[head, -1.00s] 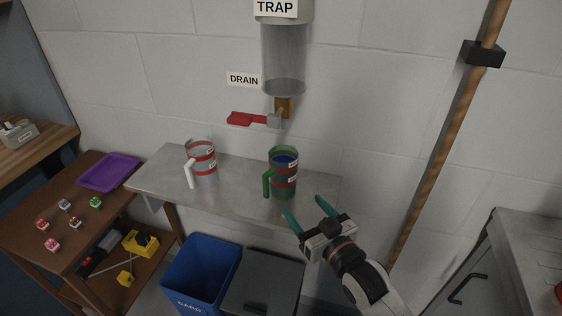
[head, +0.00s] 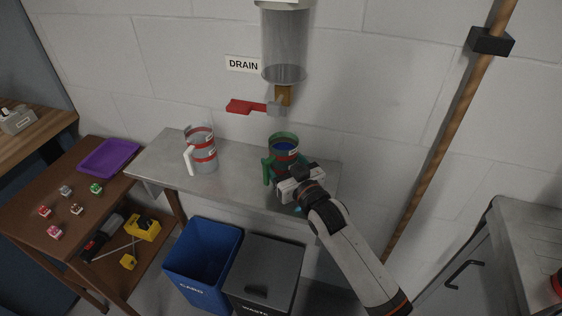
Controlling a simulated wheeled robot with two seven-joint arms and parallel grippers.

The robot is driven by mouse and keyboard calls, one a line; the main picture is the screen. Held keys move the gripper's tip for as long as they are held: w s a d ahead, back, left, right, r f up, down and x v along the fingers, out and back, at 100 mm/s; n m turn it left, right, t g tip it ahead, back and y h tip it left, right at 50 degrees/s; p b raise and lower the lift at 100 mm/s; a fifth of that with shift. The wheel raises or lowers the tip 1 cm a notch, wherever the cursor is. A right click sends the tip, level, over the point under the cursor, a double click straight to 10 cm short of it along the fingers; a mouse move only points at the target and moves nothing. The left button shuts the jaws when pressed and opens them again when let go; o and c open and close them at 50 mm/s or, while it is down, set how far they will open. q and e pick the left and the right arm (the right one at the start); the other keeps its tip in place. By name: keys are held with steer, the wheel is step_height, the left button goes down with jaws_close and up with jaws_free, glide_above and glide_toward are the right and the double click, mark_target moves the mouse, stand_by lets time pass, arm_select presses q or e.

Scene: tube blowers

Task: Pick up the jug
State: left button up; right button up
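A green jug (head: 284,140) with blue contents, red bands and a green handle stands upright on the grey metal shelf (head: 235,180). A clear jug (head: 203,160) with red bands and a white handle stands to its left on the same shelf. My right gripper (head: 286,181) is directly in front of the green jug and covers its lower part. Its fingers are mostly hidden, so I cannot tell whether they are closed on the jug or only around it. My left gripper is not in view.
A clear trap cylinder (head: 284,45) with a red drain lever (head: 246,107) hangs above the green jug. Blue (head: 203,255) and dark grey (head: 262,275) bins stand below the shelf. A brown pipe (head: 445,140) runs along the right wall.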

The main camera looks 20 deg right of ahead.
steer(key=shift+x, duration=0.75)
steer(key=shift+s, duration=0.1)
steer(key=c, duration=1)
steer(key=shift+r, duration=0.1)
